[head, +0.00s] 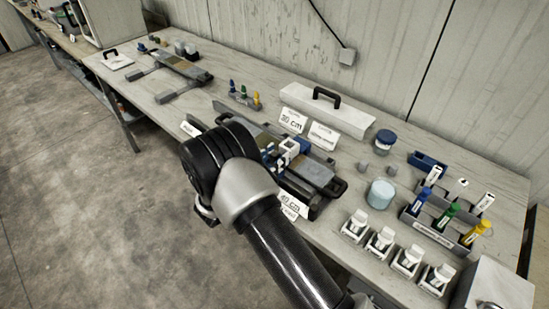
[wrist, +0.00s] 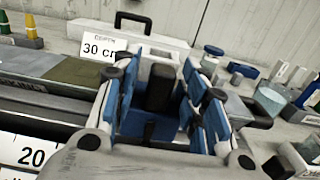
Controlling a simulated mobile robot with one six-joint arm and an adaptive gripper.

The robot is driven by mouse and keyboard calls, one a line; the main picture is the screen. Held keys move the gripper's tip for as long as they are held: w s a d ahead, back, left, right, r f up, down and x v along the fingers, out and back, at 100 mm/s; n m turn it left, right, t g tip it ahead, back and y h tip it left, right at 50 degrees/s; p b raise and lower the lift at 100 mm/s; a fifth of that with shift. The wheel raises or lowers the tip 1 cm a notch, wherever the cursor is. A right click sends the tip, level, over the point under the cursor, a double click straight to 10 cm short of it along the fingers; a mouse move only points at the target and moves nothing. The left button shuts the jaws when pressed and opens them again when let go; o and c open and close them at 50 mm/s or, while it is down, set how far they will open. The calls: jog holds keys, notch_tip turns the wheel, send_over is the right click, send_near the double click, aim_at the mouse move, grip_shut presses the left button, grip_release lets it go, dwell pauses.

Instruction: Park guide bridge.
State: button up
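The guide bridge appears to be the blue piece (wrist: 140,126) with a black upright knob (wrist: 160,88), in the middle of the wrist view. A white block with a square opening (wrist: 158,58) stands just behind it; I cannot tell if they are one part. My gripper (wrist: 165,105) is open, its blue-padded fingers on either side of the knob with narrow gaps visible. In the head view the white block (head: 291,146) shows over the dark core-liner rail (head: 315,172). My arm hides most of my gripper and the bridge there.
A "30 cm" card (head: 292,120) and a white case with a black handle (head: 325,112) stand behind. A "40 cm" card (head: 290,204) is in front. Several small white-capped bottles (head: 380,240), a marker rack (head: 430,228) and jars stand right. A second liner (head: 180,68) lies left.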

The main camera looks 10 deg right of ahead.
grip_shut()
dwell(0.6)
